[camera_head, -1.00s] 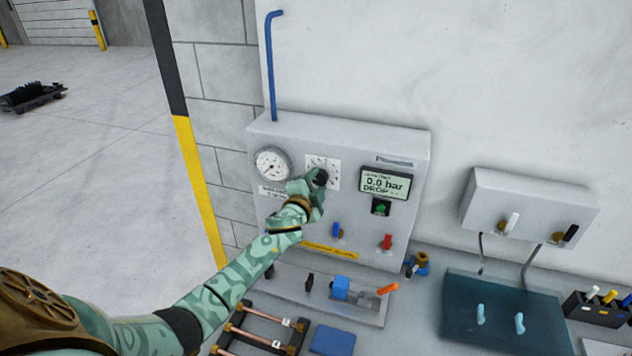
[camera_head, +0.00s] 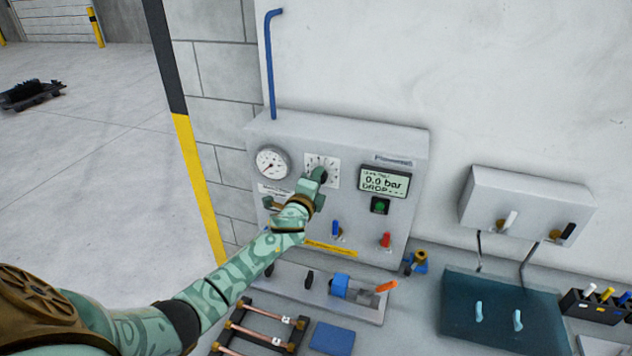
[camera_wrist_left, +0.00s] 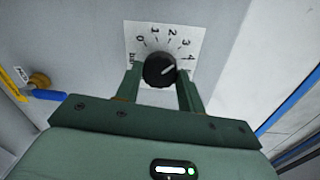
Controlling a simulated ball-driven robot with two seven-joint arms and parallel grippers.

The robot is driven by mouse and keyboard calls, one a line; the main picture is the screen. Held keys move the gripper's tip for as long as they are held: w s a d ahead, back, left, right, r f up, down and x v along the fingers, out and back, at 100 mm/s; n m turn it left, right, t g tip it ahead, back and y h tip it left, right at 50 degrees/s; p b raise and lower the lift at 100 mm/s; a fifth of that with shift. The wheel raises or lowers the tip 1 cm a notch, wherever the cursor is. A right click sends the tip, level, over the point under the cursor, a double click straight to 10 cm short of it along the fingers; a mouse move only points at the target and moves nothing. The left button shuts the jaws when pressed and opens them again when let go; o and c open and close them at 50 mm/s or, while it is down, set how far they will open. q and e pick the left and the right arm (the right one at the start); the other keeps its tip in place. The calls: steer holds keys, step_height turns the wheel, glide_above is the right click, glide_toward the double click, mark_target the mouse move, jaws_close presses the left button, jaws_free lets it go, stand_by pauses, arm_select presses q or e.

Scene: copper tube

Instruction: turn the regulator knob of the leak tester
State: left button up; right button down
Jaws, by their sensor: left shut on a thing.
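The leak tester (camera_head: 285,137) is a grey box on the wall with a round gauge (camera_head: 272,162) and a display (camera_head: 386,184) reading 0.0 bar. Its black regulator knob (camera_wrist_left: 159,70) sits on a white scale plate (camera_wrist_left: 190,38), and the pale line on the knob points toward the upper right, near the 4. My left gripper (camera_wrist_left: 159,78) is shut on the knob, one finger on each side. In the head view the left gripper (camera_head: 318,178) covers most of the knob. My right gripper is not in view.
Below the display are a green button (camera_head: 380,206), a blue lever (camera_head: 336,229) and a red lever (camera_head: 386,240). A fixture with an orange handle (camera_head: 386,287) stands under the tester. A rack of copper tubes (camera_head: 262,337) and a blue pad (camera_head: 333,339) lie in front.

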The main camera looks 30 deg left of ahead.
arm_select(q)
steer(key=shift+f, duration=0.1)
steer(key=o, duration=1)
steer(key=shift+c, duration=0.2)
steer(key=v, duration=1.6)
steer(key=shift+s, duration=0.2)
steer(key=shift+f, duration=0.1)
